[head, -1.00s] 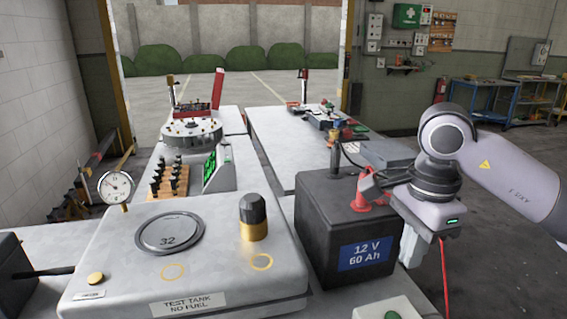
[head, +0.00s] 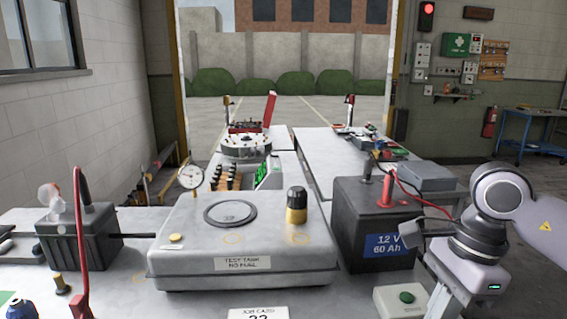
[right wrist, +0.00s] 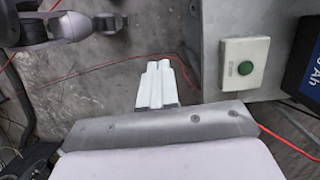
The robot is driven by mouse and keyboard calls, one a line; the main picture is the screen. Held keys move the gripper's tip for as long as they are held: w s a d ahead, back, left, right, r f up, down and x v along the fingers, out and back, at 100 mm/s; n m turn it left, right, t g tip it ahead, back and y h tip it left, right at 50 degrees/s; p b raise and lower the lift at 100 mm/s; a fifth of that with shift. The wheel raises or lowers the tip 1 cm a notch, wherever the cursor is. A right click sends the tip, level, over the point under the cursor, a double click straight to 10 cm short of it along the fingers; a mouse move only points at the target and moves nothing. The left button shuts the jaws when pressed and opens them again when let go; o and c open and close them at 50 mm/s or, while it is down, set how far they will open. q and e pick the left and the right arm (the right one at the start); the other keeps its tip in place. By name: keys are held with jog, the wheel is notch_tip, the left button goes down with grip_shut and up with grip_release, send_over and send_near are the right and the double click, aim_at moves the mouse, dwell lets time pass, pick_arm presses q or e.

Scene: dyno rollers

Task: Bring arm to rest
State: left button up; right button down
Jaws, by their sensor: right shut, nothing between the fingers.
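My right gripper (head: 438,302) is at the lower right of the head view, beside the battery, fingers pointing down. In the right wrist view its pale fingers (right wrist: 158,84) are together and empty, above the grey floor. The black 12 V battery (head: 372,228) stands to its left. A red clamp (head: 386,192) sits on the battery's near terminal, apart from the gripper. A red cable (head: 424,205) runs from the battery top toward the right, passing behind my arm. My left gripper is not in view.
A white box with a green button (head: 404,298) stands close to the right gripper; it also shows in the right wrist view (right wrist: 246,67). The test tank (head: 180,260) fills the bench centre. A dark box (head: 75,236) and red cable are left.

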jog(key=s+a+m+g+y, duration=0.15)
jog(key=a+m+y, duration=0.25)
jog(key=a+y, duration=0.45)
jog(key=s+a+m+g+y, duration=0.1)
jog(key=s+a+m+y, duration=0.25)
jog(key=a+y, duration=0.55)
jog(key=w+d+f+m+t+h, duration=0.25)
jog(key=f+m+t+h, duration=0.35)
jog(key=m, duration=0.6)
jog(key=w+d+f+m+t+h, duration=0.1)
jog(key=w+d+f+m+t, duration=0.2)
jog(key=m+t, duration=0.65)
jog(key=w+d+f+m+t+h, duration=0.2)
jog(key=d+f+m+t+h, duration=0.25)
jog(key=m, duration=0.85)
jog(key=s+d+f+m+g+h, duration=0.3)
jog(key=s+f+m, duration=0.2)
jog(key=f, duration=0.4)
jog(key=s+d+f+m+g+h, duration=0.2)
jog(key=s+f+m, duration=0.3)
jog(key=s+f, duration=0.3)
jog(key=shift+s+d+f+m+g+h, duration=0.15)
jog(key=shift+d+f+m+g+h, duration=0.25)
jog(key=shift+f+g, duration=0.45)
